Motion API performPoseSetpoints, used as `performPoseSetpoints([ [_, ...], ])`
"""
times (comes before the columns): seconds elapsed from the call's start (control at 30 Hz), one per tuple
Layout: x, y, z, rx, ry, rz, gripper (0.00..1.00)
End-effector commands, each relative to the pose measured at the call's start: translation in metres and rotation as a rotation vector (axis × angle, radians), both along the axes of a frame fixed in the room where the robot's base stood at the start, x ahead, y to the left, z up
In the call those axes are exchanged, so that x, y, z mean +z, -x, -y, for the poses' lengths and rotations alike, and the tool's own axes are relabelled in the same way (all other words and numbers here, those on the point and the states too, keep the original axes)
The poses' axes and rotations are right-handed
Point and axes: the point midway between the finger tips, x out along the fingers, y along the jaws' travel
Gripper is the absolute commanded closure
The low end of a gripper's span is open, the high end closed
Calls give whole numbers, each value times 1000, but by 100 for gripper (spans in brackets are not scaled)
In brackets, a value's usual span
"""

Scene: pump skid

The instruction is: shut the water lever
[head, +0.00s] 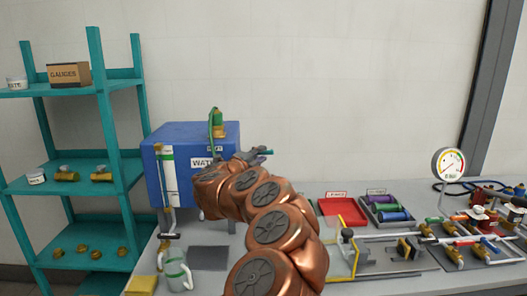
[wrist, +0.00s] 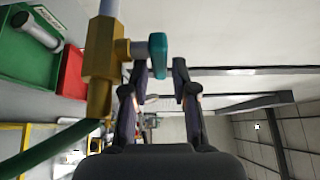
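The blue water tank (head: 220,142) stands on the bench in the head view, its label partly covered by my arm. In the wrist view a brass valve body (wrist: 102,60) at the left has a grey stem and a teal lever (wrist: 158,55). My gripper (wrist: 159,68) is open, with one finger on each side of the lever's lower end. I cannot tell whether either finger touches it.
A teal shelf (head: 118,110) with brass fittings stands at the left. A clear mug (head: 176,272) is on the bench front. A red tray (head: 342,210), a tray of coloured cylinders (head: 388,212) and a pipe assembly with a gauge (head: 448,163) lie right.

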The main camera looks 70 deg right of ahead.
Motion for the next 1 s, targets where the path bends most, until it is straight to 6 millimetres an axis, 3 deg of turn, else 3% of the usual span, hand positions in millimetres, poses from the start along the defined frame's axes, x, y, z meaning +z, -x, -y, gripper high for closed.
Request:
performPoseSetpoints([
  [0.2,0,3,21,1,-1,-3,73],
  [0.53,-1,3,25,2,-1,-1,73],
  [0.8,-1,3,25,2,-1,-1,100],
  [1.0,-1,3,25,3,-2,-1,100],
])
